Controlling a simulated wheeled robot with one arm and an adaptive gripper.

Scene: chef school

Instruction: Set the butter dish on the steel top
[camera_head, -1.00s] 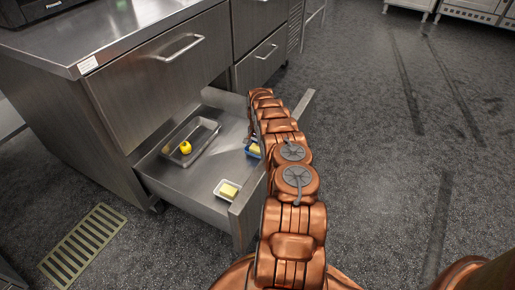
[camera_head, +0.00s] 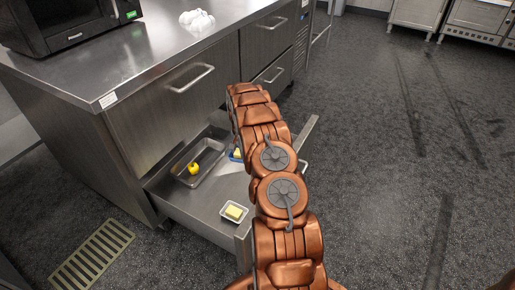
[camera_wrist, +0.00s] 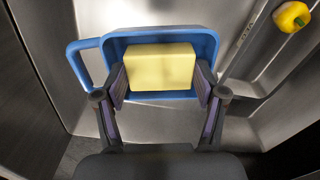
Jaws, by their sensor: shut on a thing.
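The blue butter dish (camera_wrist: 146,34), with a loop handle on its left and a yellow butter block (camera_wrist: 160,66) in it, fills the upper wrist view. My gripper (camera_wrist: 160,78) is shut on it, one finger on each side of the butter; the exact contact is hard to tell. In the head view my arm hides the gripper and most of the dish (camera_head: 234,157), which shows over the open drawer (camera_head: 196,209). The steel top (camera_head: 160,58) is the counter above the drawer.
In the drawer are a metal tray (camera_head: 180,176) with a yellow fruit-like thing (camera_head: 194,168), and a small white dish (camera_head: 225,214) with butter. A microwave (camera_head: 70,25) and a crumpled white thing (camera_head: 197,19) stand on the counter. Its middle and front are clear.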

